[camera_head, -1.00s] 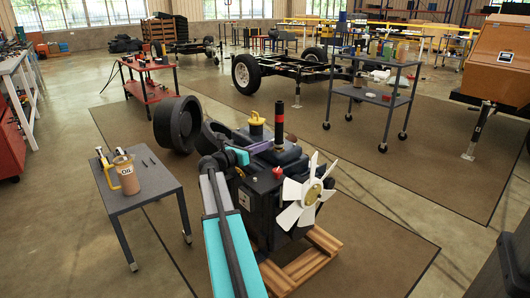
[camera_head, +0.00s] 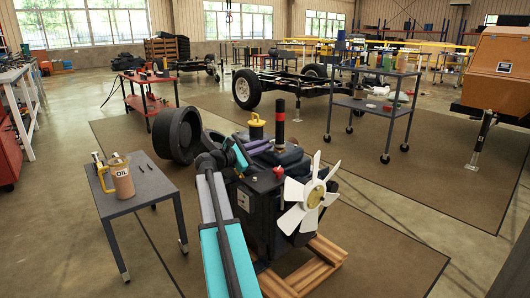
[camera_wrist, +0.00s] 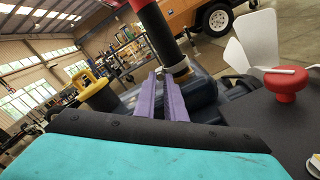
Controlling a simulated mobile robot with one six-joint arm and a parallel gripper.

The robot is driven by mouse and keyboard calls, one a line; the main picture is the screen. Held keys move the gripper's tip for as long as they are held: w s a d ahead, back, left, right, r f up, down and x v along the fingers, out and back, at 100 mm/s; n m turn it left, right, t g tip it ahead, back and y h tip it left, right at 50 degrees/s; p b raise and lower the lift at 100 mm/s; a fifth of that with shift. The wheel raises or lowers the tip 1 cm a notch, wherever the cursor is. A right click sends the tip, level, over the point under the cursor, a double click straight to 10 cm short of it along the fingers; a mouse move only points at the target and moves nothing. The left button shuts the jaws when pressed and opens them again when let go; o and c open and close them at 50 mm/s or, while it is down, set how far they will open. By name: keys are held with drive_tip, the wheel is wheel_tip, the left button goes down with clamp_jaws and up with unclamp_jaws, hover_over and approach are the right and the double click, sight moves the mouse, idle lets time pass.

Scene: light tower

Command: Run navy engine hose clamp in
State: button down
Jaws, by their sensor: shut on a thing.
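The navy engine (camera_head: 262,205) stands on a wooden pallet, with a white fan on its front. A black upright hose with a red band (camera_head: 279,115) rises from its top. In the wrist view, a metallic hose clamp (camera_wrist: 181,71) rings the hose near its base. My gripper (camera_head: 266,144) reaches over the engine top from the left. In the wrist view its purple fingers (camera_wrist: 160,73) are close together, with their tips at the clamp. They are shut on a small part there, apparently the clamp's screw, which the fingers mostly hide.
A yellow cap (camera_head: 257,128) and a red knob (camera_head: 279,172) stand on the engine near the arm. The white fan (camera_head: 308,194) is at the front right. A grey table (camera_head: 130,196) with an oil jug (camera_head: 118,178) stands left.

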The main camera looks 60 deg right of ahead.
drive_tip(key=shift+s+a+m+b, duration=0.1)
drive_tip(key=shift+s+m+b, duration=0.1)
drive_tip(key=shift+m+b, duration=0.3)
drive_tip(key=c, duration=1.8)
unclamp_jaws()
drive_tip(key=shift+v, duration=0.85)
drive_tip(key=v, duration=0.6)
drive_tip(key=shift+w+a+r, duration=0.1)
drive_tip(key=shift+a+r, duration=0.05)
drive_tip(key=shift+r, duration=0.05)
